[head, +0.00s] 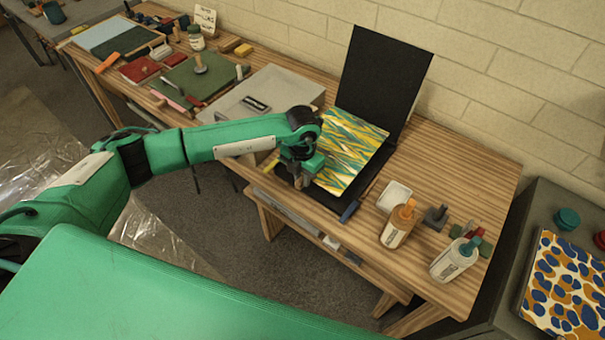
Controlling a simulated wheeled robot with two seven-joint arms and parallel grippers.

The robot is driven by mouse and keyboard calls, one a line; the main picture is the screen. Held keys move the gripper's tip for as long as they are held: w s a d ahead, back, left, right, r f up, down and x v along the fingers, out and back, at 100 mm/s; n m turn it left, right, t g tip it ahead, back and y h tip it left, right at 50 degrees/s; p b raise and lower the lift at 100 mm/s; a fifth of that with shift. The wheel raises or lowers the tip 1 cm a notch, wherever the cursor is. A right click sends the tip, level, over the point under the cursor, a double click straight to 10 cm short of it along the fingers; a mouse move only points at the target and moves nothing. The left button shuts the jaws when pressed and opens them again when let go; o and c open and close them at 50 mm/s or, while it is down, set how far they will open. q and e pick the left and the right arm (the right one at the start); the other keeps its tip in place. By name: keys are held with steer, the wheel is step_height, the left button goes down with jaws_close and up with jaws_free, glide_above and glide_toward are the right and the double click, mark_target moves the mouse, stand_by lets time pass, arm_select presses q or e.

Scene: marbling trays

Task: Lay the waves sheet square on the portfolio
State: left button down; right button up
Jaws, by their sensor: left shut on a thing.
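The waves sheet (350,150), striped in green, yellow and white, is over the lower leaf of the open black portfolio (384,78). The portfolio's back leaf stands up near the wall. A dark strip of the lower leaf shows past the sheet's right and front edges, so the sheet looks slightly turned on it. I cannot tell if the sheet lies flat or is held just above. My left gripper (299,178) is shut on the sheet's near left edge; its fingertips are partly hidden. My right gripper is not in view.
A blotched patterned sheet (568,285) lies on a dark cabinet at far right.

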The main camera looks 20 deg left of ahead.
arm_select(q)
steer(key=shift+f+b, duration=0.2)
steer(key=shift+b, duration=0.15)
steer(key=shift+s+f, duration=0.1)
steer(key=shift+f, duration=0.1)
step_height(320, 180, down, 5)
steer(key=b, duration=0.4)
steer(key=shift+r, duration=0.15)
steer(key=shift+f+b, duration=1.5)
steer(key=shift+f, duration=0.15)
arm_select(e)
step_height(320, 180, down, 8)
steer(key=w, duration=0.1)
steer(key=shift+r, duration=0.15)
arm_select(q)
steer(key=c, duration=0.7)
jaws_free()
steer(key=shift+c, duration=0.2)
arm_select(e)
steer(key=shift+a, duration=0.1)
arm_select(q)
steer(key=shift+r, duration=0.2)
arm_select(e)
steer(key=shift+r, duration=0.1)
